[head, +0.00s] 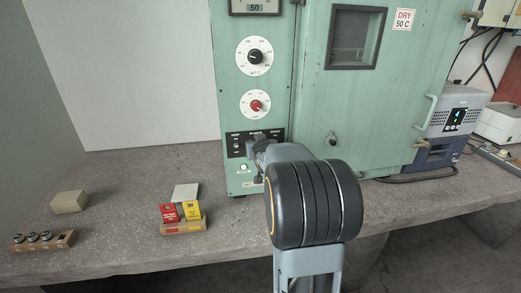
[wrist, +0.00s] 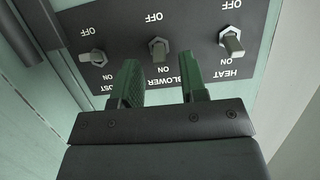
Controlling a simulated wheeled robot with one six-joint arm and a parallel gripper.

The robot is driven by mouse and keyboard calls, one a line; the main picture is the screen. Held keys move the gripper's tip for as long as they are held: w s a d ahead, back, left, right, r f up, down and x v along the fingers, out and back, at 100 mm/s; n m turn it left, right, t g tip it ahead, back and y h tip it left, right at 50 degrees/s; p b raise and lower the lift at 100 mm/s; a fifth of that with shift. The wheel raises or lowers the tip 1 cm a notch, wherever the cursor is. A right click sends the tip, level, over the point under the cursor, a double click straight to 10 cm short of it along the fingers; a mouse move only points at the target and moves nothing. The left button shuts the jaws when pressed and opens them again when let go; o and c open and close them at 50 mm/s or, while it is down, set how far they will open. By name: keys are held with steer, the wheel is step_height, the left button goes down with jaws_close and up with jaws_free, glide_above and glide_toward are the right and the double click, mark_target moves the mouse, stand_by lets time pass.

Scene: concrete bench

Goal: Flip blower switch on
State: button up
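The blower switch (wrist: 159,48) is the middle metal toggle on the black switch panel (wrist: 125,15), upside down in the wrist view. Its label is partly hidden by my fingers; OFF is above it and ON below it in that picture. I cannot tell its lever position for sure. My gripper (wrist: 160,82) is open and empty. Its two green fingers are apart, just below the blower toggle in the picture, which lies between their lines. In the head view, my arm covers part of the panel (head: 236,144) and hides the blower switch.
The heat switch (wrist: 232,42) and another toggle (wrist: 97,57) flank the blower switch closely. A red-knob dial (head: 256,105) sits above the panel on the green cabinet (head: 231,95). Small boxes (head: 168,213) and a wooden block with knobs (head: 43,241) lie on the bench.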

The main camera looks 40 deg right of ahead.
steer(key=p+v, duration=0.2)
steer(key=v, duration=1.1)
steer(key=shift+d+r, duration=0.1)
steer(key=s+a+f+g+y+p, duration=0.2)
steer(key=s+a+f+g, duration=0.1)
steer(key=s+f+g, duration=0.35)
steer(key=s+a+r+n+g+y+p, duration=0.1)
steer(key=s+a+n+y+p, duration=0.1)
steer(key=a, duration=0.7)
steer(key=s+a+r+n+g+y+p, duration=0.2)
steer(key=s+a+n+p, duration=0.1)
steer(key=a, duration=0.6)
steer(key=shift+s+r, duration=0.35)
steer(key=shift+s, duration=0.45)
